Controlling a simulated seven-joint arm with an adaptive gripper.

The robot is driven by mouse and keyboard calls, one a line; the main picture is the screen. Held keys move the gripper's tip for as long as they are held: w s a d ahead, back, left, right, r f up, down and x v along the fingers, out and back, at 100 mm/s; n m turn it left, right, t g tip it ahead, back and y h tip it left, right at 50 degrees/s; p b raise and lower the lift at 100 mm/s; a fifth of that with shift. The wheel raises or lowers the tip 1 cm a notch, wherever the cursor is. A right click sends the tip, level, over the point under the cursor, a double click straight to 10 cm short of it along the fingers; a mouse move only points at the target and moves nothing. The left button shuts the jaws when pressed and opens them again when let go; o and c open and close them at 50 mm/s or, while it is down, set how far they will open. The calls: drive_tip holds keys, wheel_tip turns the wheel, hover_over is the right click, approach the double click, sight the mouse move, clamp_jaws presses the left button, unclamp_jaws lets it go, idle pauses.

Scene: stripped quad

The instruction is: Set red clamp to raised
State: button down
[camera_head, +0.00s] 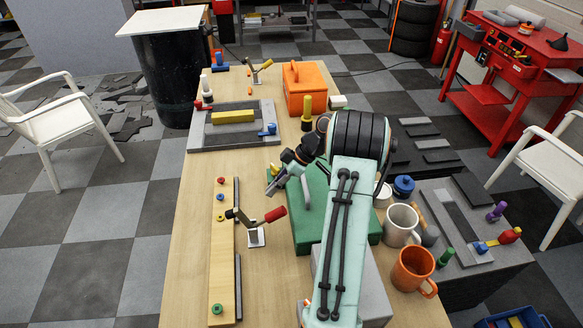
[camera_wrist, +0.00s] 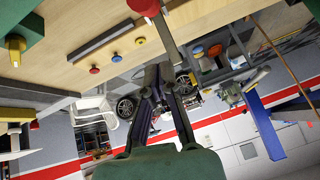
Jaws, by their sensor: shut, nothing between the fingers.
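The red clamp's handle (camera_head: 275,214) slopes slightly up to the right in the head view. Its metal body stands on a small white base (camera_head: 256,237) beside the long yellow-wood board (camera_head: 222,262). A dark-tipped arm reaches left from the body over the board. My gripper (camera_head: 271,184) is shut and empty, behind the clamp in the head view and apart from it. In the wrist view the shut fingers (camera_wrist: 159,72) point up toward the red handle (camera_wrist: 146,8) at the top edge, with its metal lever below it. Whether they overlap in depth I cannot tell.
A green case (camera_head: 308,205) with a grey handle lies right of the clamp, under my arm. Red, blue and green knobs sit along the board. An orange box (camera_head: 305,87) and a second clamp (camera_head: 259,72) stand farther back. Mugs (camera_head: 412,268) stand at right.

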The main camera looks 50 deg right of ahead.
drive_tip(key=v, duration=0.7)
drive_tip(key=shift+s+d, duration=0.25)
drive_tip(key=shift+s, duration=0.05)
